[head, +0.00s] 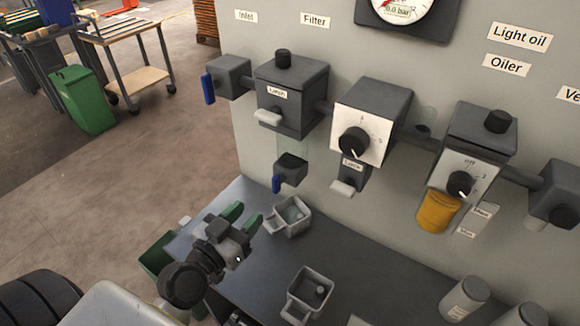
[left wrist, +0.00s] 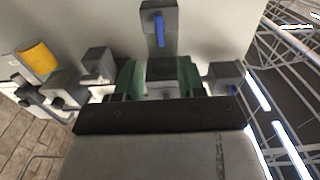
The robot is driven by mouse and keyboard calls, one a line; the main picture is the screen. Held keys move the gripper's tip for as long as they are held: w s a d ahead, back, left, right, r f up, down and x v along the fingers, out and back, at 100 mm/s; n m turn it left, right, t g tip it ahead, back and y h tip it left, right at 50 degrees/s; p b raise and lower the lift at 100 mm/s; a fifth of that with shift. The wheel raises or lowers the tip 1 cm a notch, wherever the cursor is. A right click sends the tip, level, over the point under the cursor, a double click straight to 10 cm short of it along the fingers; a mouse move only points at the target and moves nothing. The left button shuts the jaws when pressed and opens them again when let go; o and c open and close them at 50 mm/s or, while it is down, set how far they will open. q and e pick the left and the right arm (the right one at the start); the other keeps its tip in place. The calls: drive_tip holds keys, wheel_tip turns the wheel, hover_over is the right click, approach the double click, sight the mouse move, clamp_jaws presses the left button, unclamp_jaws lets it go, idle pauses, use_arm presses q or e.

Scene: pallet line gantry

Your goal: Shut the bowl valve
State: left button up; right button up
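The bowl valve (head: 291,170) is a dark block under the clear bowl of the filter (head: 290,95). Its blue lever (head: 276,184) hangs at the block's left side, pointing roughly down. In the left wrist view, which looks upside down, the valve's blue lever (left wrist: 160,34) stands out against its grey block beyond my fingers. My left gripper (head: 243,216) has green fingers apart with nothing held between them. It is below and left of the valve, not touching it, above the bench's left end. My right gripper is not in view.
The inlet valve (head: 229,76) with another blue lever is up left of the filter. A regulator (head: 370,120) and an oiler with a yellow bowl (head: 437,212) are to the right. Grey trays (head: 290,217) (head: 309,290) and canisters (head: 464,299) stand on the dark bench (head: 350,255).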

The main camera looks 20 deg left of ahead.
sight(273, 186)
use_arm(q)
drive_tip(key=w, duration=0.1)
drive_tip(key=w+p, duration=0.1)
drive_tip(key=w, duration=0.1)
drive_tip(key=w+p, duration=0.1)
drive_tip(key=w, duration=0.1)
drive_tip(key=shift+w+d+r, duration=0.15)
drive_tip(key=shift+d+r, duration=0.25)
drive_tip(key=w, duration=0.1)
drive_tip(key=w+p, duration=0.1)
drive_tip(key=w, duration=0.2)
drive_tip(key=shift+w+d+f, duration=0.15)
drive_tip(key=shift+d+f, duration=0.1)
drive_tip(key=shift+w+d+p, duration=0.1)
drive_tip(key=shift+w+p, duration=0.25)
drive_tip(key=shift+w, duration=0.15)
drive_tip(key=shift+f, duration=0.1)
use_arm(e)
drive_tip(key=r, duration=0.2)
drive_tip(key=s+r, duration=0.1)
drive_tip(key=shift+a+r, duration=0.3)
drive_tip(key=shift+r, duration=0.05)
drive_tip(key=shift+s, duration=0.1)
use_arm(q)
clamp_jaws()
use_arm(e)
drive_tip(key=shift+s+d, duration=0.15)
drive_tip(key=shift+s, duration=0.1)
